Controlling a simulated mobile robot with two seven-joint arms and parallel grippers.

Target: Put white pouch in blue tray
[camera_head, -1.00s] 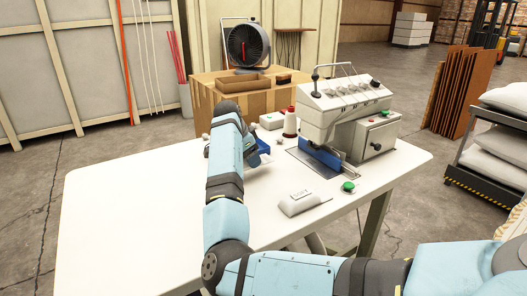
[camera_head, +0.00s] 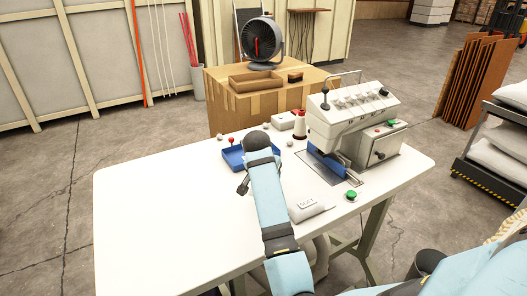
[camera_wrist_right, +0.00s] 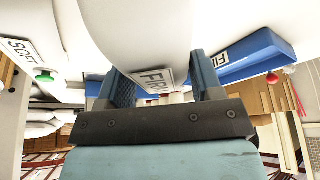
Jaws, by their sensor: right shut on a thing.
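My right gripper (camera_wrist_right: 165,85) is shut on a white pouch (camera_wrist_right: 135,25) labelled FIRM, shown large between the fingers in the right wrist view. In the head view my right gripper (camera_head: 243,186) is over the table just in front of the blue tray (camera_head: 233,158); the pouch is hidden there by my arm. The blue tray also shows at the right of the wrist view (camera_wrist_right: 262,48), beside the gripper, with a partly cut-off label at its edge. Another white pouch (camera_head: 309,207), labelled SOFT, lies on the table right of my arm. My left gripper is not in view.
A green button (camera_head: 351,195) is near the SOFT pouch. The left of the white table (camera_head: 160,200) is clear.

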